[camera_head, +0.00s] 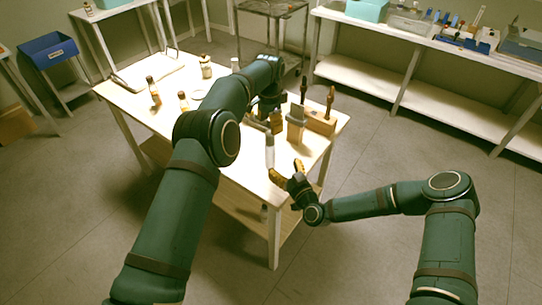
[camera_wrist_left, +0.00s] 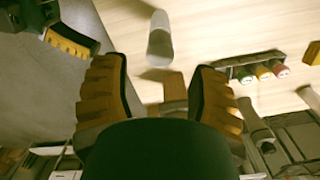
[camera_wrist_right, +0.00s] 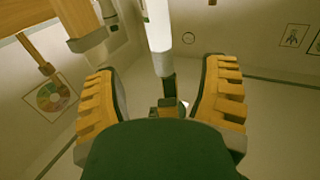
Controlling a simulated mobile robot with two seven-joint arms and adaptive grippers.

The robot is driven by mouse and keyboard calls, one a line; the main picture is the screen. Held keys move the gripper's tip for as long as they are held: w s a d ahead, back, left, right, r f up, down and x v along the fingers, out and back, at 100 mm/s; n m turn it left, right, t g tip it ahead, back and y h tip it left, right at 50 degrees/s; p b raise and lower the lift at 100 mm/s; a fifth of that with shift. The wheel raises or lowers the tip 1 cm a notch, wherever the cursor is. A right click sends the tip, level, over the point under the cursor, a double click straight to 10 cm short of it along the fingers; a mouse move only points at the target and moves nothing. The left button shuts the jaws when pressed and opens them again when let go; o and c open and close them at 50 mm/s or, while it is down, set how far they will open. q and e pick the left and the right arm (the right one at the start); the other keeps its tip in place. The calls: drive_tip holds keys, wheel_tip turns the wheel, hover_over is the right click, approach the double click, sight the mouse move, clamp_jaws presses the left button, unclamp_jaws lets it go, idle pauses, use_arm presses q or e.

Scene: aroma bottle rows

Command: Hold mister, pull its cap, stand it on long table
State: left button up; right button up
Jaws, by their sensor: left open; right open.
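A white mister with a grey upper end (camera_head: 269,150) is near the front edge of the long table (camera_head: 220,163). It also shows in the left wrist view (camera_wrist_left: 160,40) beyond the fingertips, and as a white tube in the right wrist view (camera_wrist_right: 157,28). My right gripper (camera_head: 287,174) is open close beside its lower end, not shut on it. My left gripper (camera_head: 268,118) is open and empty above the table, behind the mister; my forearm partly hides it. Both finger pairs are spread in the wrist views. I cannot tell whether the mister's foot touches the table.
Small bottles (camera_head: 154,92) and a pale tray (camera_head: 148,72) are at the table's left. A side bench (camera_head: 395,42) carries more goods.

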sight(270, 133)
drive_tip(key=x, duration=1.1)
drive_tip(key=shift+c, duration=0.2)
clamp_jaws()
use_arm(q)
drive_tip(key=shift+o, duration=0.9)
wheel_tip(270, 133, up, 4)
drive_tip(key=m, duration=0.3)
drive_tip(key=shift+d+f, duration=0.1)
drive_tip(key=shift+r+m, duration=0.4)
drive_tip(key=shift+m, duration=0.2)
wheel_tip(270, 133, down, 12)
drive_tip(key=shift+r, duration=0.15)
clamp_jaws()
